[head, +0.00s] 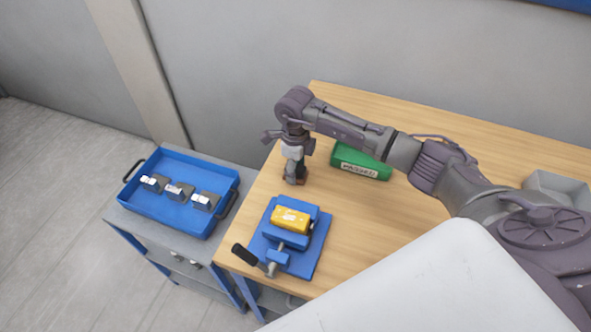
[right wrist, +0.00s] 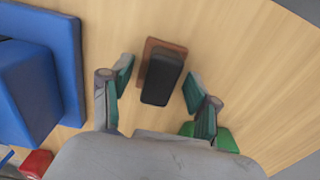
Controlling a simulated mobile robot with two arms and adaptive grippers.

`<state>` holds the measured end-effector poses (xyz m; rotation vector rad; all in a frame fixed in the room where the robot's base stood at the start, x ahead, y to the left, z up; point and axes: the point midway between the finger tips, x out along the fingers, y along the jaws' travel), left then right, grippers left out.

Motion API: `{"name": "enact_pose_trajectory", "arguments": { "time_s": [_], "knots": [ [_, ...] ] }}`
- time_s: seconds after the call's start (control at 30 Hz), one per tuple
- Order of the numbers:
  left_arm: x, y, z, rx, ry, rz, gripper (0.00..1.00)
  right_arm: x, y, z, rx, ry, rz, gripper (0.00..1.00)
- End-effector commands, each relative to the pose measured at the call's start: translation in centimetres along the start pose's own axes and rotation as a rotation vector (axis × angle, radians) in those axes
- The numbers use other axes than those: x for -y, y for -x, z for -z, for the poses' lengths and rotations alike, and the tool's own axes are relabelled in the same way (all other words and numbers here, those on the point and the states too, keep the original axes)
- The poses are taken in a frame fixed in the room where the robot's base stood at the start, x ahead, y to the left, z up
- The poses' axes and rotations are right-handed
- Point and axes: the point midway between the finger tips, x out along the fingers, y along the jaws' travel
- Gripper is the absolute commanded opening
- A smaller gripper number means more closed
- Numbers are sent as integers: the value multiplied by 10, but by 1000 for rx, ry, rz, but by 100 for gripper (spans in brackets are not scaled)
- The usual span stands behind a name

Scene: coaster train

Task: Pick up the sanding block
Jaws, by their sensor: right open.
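The sanding block (right wrist: 162,78) has a black top and a reddish-brown base. In the right wrist view it sits on the wooden table between my right gripper's spread fingers. In the head view only a small reddish-brown part of the block (head: 303,177) shows beside the fingers. My right gripper (right wrist: 156,92) is open, with a finger on each side of the block and a visible gap on both sides. In the head view my right gripper (head: 294,176) points down at the table behind the vise. My left gripper is not in view.
A blue vise (head: 314,262) holding a yellow piece (head: 291,218) stands in front of the gripper. A green box (head: 361,162) lies behind my right arm. A blue tray (head: 176,217) with three small grey parts is on a side cabinet. A grey bin (head: 560,187) stands at right.

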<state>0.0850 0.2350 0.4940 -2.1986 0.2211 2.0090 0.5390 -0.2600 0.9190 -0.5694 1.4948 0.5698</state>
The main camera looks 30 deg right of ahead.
Motion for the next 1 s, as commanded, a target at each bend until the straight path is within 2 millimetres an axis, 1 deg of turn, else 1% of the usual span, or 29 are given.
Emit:
{"name": "enact_pose_trajectory", "arguments": {
  "time_s": [0.07, 0.17, 0.2, 0.43, 0.77, 0.87, 0.97, 1.0],
  "knots": [
    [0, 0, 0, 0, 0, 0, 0, 0, 0, 0, 0, 0, 0, 60],
    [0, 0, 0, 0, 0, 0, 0, 0, 0, 0, 0, 0, 0, 45],
    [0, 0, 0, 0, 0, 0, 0, 0, 0, 0, 0, 0, 0, 39],
    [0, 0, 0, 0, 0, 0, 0, 0, 0, 0, 0, 0, 0, 0],
    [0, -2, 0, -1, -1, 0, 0, 1, 2, 0, 0, 0, 1, 0],
    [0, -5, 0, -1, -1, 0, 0, 1, 8, -1, 1, 0, 3, 0],
    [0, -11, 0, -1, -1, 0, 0, 2, 19, 0, 2, 0, 4, 0],
    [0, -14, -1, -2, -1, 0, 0, 2, 26, -1, 4, 0, 6, 0]
  ]
}}
